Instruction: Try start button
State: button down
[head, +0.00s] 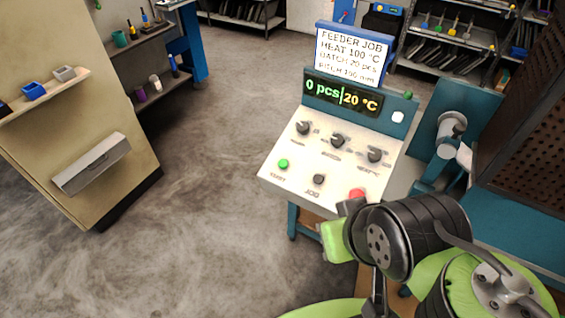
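The green start button (283,163) sits at the lower left of a white sloping control panel (275,185). A black button (319,179) marked JOB is to its right, and a red button (357,194) lies further right, partly hidden by my arm. Three dark knobs (337,140) stand in a row above. The display (343,96) reads 0 pcs and 20 °C. The sign (350,55) above reads FEEDER JOB, HEAT 100 °C, BATCH 20 pcs, PITCH 100 mm. My green and black arm is at the lower right; its gripper end (348,207) is near the red button, apart from the green one, its fingers unclear.
A blue machine part with a grey roller (451,125) stands right of the panel, beside a dark perforated guard (530,130). A beige board (85,130) with small bins is at the left. Open grey floor (210,170) lies between.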

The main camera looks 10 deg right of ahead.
aim_at(282, 164)
jog(key=i+j+z, duration=0.1)
jog(key=j, duration=0.35)
jog(key=i+j, duration=0.2)
jog(key=j, duration=0.25)
jog(key=i+j+z, duration=0.15)
jog(key=j, duration=0.25)
jog(key=i+j+z, duration=0.1)
jog(key=j, duration=0.35)
